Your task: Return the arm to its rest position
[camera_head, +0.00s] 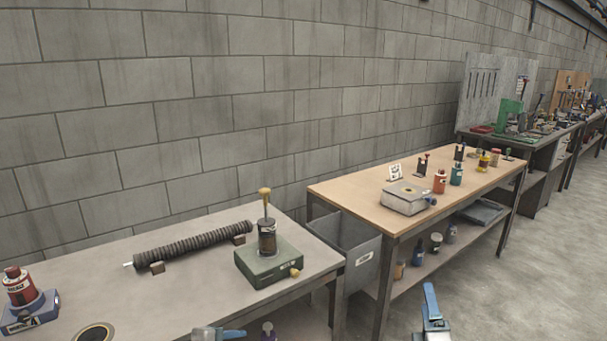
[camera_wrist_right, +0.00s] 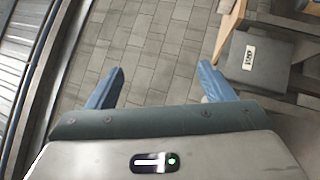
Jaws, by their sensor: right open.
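My right gripper (camera_head: 431,303) shows at the bottom right of the head view, over the floor in front of the wooden bench. In the right wrist view its two blue fingers stand wide apart (camera_wrist_right: 160,70), with only floor tiles between them. A grey and blue part of my left gripper (camera_head: 219,333) shows at the bottom edge, by the near side of the grey table; its jaws cannot be made out. The dark ribbed mesh tube (camera_head: 190,245) lies on two small blocks on the grey table (camera_head: 110,285), apart from both grippers.
A green box (camera_head: 268,262) carries a dark jar with a wooden-handled tool. A red can (camera_head: 19,287) on a blue base stands at left. A grey bin (camera_head: 350,245) sits between the table and the wooden bench (camera_head: 345,190). Floor at right is clear.

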